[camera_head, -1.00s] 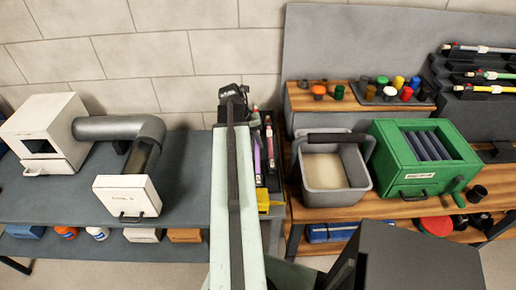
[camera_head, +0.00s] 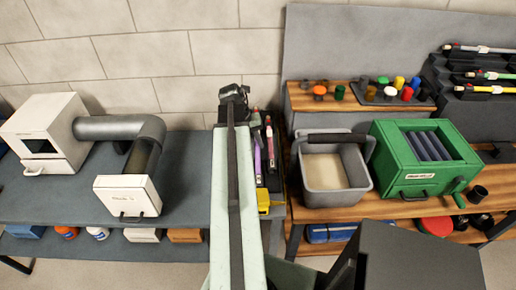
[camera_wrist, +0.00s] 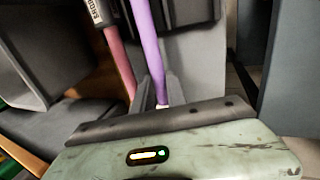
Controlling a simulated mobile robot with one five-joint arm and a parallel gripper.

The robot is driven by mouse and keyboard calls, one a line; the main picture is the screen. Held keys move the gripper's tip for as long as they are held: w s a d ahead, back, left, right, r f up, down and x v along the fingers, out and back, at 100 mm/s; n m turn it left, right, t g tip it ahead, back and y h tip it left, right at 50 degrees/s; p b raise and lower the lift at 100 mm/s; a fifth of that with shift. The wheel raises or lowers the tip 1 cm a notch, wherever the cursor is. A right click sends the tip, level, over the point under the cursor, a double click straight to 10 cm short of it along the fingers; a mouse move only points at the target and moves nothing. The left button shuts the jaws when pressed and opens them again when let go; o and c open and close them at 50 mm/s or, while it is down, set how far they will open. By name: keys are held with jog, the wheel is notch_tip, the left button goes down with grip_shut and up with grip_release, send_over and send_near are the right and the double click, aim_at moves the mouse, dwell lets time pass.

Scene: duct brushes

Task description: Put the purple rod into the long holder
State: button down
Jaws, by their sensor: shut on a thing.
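The purple rod (camera_head: 257,153) stands just right of my pale arm. It also shows in the wrist view (camera_wrist: 149,45), running down to a pale tip near a grey forked part. My gripper (camera_head: 235,94) is at the far end of my arm, near the rod's upper end, and is shut on the rod; its fingertips are hard to make out. A pink rod (camera_head: 269,143) stands beside the purple one, and also shows in the wrist view (camera_wrist: 120,60). A narrow dark holder (camera_head: 275,183) is around the rods' lower part; I cannot tell if it is the long holder.
A yellow piece (camera_head: 264,200) sits at the dark holder's front. A grey bin (camera_head: 335,190) and green box (camera_head: 425,165) stand on the wooden bench at right. A dark rack (camera_head: 480,105) holds several rods. A white box with pipe (camera_head: 125,195) stands on the left table.

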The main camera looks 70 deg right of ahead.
aim_at(256, 144)
jog(key=shift+r, duration=0.1)
dwell(0.3)
notch_tip(256, 144, up, 6)
jog(key=p, duration=0.6)
jog(key=shift+f, duration=0.2)
dwell(0.4)
notch_tip(256, 144, down, 6)
jog(key=b, duration=0.6)
jog(key=shift+r, duration=0.1)
jog(key=shift+r, duration=0.1)
jog(key=c, duration=1.3)
grip_release()
jog(key=shift+o, duration=0.2)
